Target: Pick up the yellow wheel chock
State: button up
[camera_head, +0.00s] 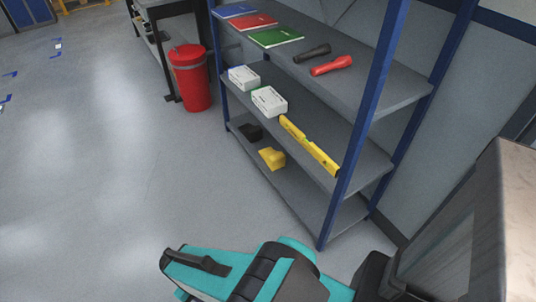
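The yellow wheel chock (271,158) is a small wedge-like block on the bottom shelf of the blue-framed rack, near its front edge. My teal and black arm crosses the bottom of the view, in front of the rack and well apart from the chock. I cannot make out my gripper's fingers in this view. Nothing covers the front of the chock.
The middle shelf above holds white boxes (269,101) and a yellow level (309,146). Blue rack posts (366,118) stand at the corners. A red bin (191,80) stands left; the floor (100,180) is clear.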

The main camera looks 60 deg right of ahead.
aim_at(276, 160)
jog(key=z, duration=0.3)
jog(key=i, duration=0.75)
jog(key=z, duration=0.85)
jog(key=i, duration=0.5)
jog(key=z, duration=0.2)
